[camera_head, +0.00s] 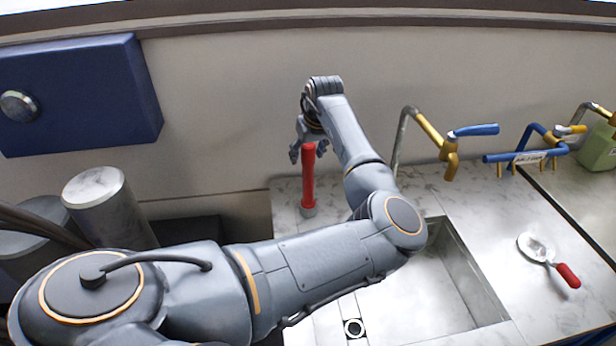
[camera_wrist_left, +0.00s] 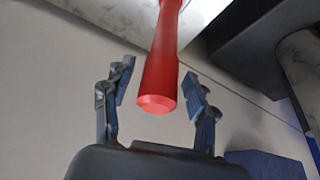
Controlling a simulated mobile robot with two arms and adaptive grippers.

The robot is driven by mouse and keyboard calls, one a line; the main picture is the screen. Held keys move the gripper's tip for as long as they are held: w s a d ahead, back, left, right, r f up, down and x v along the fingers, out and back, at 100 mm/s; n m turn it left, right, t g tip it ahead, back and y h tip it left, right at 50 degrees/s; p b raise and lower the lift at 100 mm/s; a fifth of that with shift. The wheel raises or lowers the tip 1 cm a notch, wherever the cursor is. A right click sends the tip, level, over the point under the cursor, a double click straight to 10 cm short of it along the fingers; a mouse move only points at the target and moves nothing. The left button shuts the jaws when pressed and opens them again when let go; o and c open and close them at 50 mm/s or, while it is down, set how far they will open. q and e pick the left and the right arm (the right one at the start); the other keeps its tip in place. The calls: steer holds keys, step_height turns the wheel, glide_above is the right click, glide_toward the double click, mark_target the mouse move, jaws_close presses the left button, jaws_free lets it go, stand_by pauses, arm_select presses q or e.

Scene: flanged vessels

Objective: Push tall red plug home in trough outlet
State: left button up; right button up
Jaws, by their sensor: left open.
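The tall red plug (camera_head: 308,175) stands upright on the pale marbled counter, left of the sunken metal trough (camera_head: 440,290), with a grey collar at its foot. My left gripper (camera_head: 308,154) is at the plug's top end, open, with its fingers on either side. In the left wrist view the red plug (camera_wrist_left: 160,75) lies between the two parted fingers, and its near end face shows toward the palm. I cannot tell from the views whether either finger touches it. My left arm hides part of the trough. My right gripper is not seen.
A brass tap with a blue lever (camera_head: 472,131) stands behind the trough. A red-handled tool (camera_head: 550,260) lies on the counter at right. A blue box (camera_head: 80,95) is on the wall at left.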

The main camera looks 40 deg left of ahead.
arm_select(q)
steer(key=shift+d, duration=0.1)
jaws_close()
steer(key=shift+r, duration=0.1)
